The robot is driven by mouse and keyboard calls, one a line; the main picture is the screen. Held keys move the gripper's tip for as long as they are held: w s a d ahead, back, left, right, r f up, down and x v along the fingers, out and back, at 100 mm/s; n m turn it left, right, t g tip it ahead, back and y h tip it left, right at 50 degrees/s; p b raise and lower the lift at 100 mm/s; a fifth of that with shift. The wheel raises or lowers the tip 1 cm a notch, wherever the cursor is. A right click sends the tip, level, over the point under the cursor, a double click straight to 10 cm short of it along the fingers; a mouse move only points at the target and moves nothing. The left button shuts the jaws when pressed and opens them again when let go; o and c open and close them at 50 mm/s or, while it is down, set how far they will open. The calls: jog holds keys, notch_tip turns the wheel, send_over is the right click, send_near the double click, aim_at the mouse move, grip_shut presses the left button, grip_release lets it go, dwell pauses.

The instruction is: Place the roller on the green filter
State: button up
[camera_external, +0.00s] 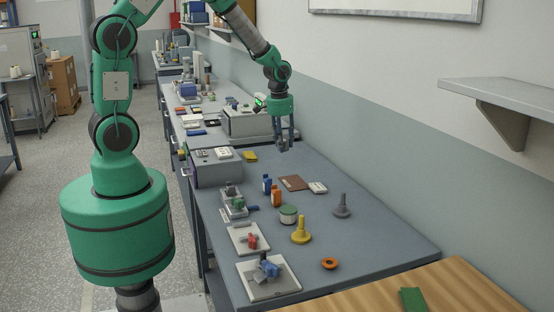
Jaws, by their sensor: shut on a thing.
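My gripper (284,147) hangs fingers down above the back part of the grey workbench. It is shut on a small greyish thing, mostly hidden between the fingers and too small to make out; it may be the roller. No other thing clearly looks like the roller. A short round pale canister with a green top (288,213), which may be the green filter, stands mid-bench, nearer the camera than my gripper and apart from it. Its top looks bare.
Beside the canister stand orange (276,198) and blue (267,184) bottles, a yellow stemmed piece (301,232) and a grey one (342,207). An orange ring (329,263) lies in front. White trays (268,279) line the left edge. A green block (413,299) lies on the wooden table.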

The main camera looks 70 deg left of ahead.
jog(key=s+d+m+p, duration=0.2)
jog(key=s+d+m, duration=0.4)
jog(key=s+d, duration=1.75)
jog(key=shift+h, duration=0.3)
jog(key=shift+s+a+f, duration=0.1)
jog(key=shift+a+f, duration=0.05)
jog(key=shift+f, duration=1.2)
jog(key=shift+a+f, duration=0.1)
jog(key=shift+f, duration=1.25)
send_over(289, 209)
jog(key=shift+s+a+f+b, duration=0.1)
jog(key=shift+f+b, duration=0.2)
jog(key=shift+f, duration=0.45)
jog(key=shift+f, duration=0.1)
jog(key=shift+f, duration=1.65)
